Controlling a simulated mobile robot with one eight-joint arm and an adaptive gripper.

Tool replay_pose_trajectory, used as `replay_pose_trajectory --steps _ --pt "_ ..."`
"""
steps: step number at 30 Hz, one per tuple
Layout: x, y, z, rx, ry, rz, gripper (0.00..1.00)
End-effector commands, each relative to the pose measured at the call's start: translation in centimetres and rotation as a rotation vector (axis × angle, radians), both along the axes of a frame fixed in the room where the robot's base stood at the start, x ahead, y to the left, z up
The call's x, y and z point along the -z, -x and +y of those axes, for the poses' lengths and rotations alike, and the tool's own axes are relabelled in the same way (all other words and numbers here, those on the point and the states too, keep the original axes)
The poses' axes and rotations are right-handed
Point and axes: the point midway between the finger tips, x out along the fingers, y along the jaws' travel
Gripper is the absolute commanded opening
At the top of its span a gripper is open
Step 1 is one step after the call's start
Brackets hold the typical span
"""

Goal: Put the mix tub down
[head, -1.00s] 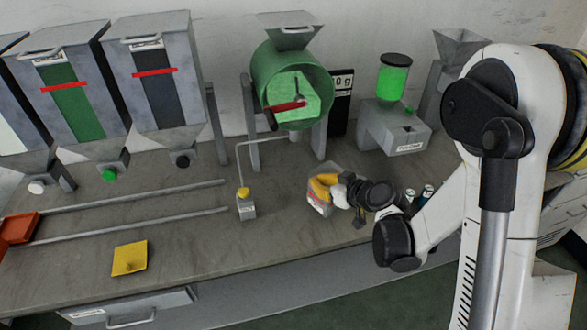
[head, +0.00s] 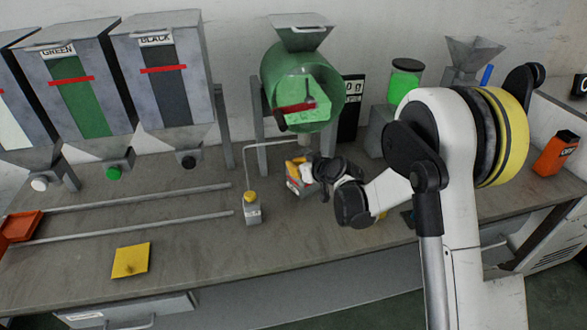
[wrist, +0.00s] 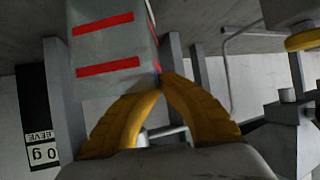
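The mix tub (head: 293,186) is a small pale grey box with red stripes, below the green mixer drum (head: 274,75) in the head view. In the wrist view the tub (wrist: 112,40) shows large at upper left with two red bands. My gripper (head: 300,163) has yellow fingers at the tub. In the wrist view its fingers (wrist: 161,78) close together at the tub's lower edge and look shut on it. The exact grip is hidden behind the fingertips. I cannot tell whether the tub's base touches the bench.
A small dispenser bottle with a yellow cap (head: 251,207) stands left of the tub. A yellow square plate (head: 130,260) lies at front left, near two rails and an orange tray (head: 20,227). The scale display (head: 350,92) is behind. The middle front of the grey bench (head: 200,270) is clear.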

Motion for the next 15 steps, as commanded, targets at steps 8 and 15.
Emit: replay_pose_trajectory --steps 8,15 --pt "0.21 0.03 -0.02 0.0 0.0 0.0 0.0" --pt "0.36 0.03 -0.02 0.0 0.0 0.0 0.27"
